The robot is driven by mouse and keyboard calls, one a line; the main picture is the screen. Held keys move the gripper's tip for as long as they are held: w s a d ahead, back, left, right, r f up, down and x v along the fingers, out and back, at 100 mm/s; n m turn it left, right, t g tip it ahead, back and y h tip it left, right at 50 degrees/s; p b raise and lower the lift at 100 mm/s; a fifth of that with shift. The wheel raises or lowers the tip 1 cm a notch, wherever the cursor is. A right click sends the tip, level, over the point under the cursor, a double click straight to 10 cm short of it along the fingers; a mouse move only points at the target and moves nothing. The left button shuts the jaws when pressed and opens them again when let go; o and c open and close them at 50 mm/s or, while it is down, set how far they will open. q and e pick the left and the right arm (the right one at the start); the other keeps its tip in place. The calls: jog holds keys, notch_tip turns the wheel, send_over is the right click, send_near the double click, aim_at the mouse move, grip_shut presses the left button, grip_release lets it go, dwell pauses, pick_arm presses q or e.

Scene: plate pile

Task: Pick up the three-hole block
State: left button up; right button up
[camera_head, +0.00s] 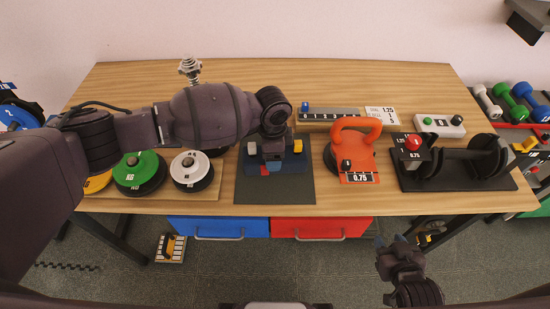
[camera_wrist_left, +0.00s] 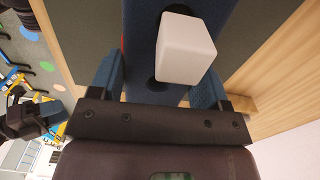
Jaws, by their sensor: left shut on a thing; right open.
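The three-hole block is a dark blue bar (camera_head: 291,166) at the dark mat (camera_head: 275,190) in the head view, partly hidden by my left arm. The left wrist view shows it as a long blue bar (camera_wrist_left: 141,40) with dark round holes and a white cube (camera_wrist_left: 186,48) on it. A yellow piece (camera_head: 297,146) and a red piece (camera_head: 265,169) show at the block in the head view. My left gripper (camera_head: 273,150) is shut on the block, its fingers on either side. Whether the block touches the mat I cannot tell. My right gripper (camera_head: 392,244) is open and empty, low before the table.
Weight plates, green (camera_head: 140,172) and white (camera_head: 192,170), lie on a board at left. An orange kettlebell (camera_head: 354,152) stands right of the mat. A black rack (camera_head: 455,172) with a red-knobbed piece is farther right. Blue (camera_head: 218,227) and red drawers (camera_head: 320,228) are below.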

pick_arm(q)
jog(key=shift+r, duration=0.25)
notch_tip(320, 180, up, 20)
jog(key=shift+f, duration=0.15)
pick_arm(e)
jog(key=shift+w+r, duration=0.25)
jog(key=shift+r, duration=0.15)
jog(key=shift+s, duration=0.1)
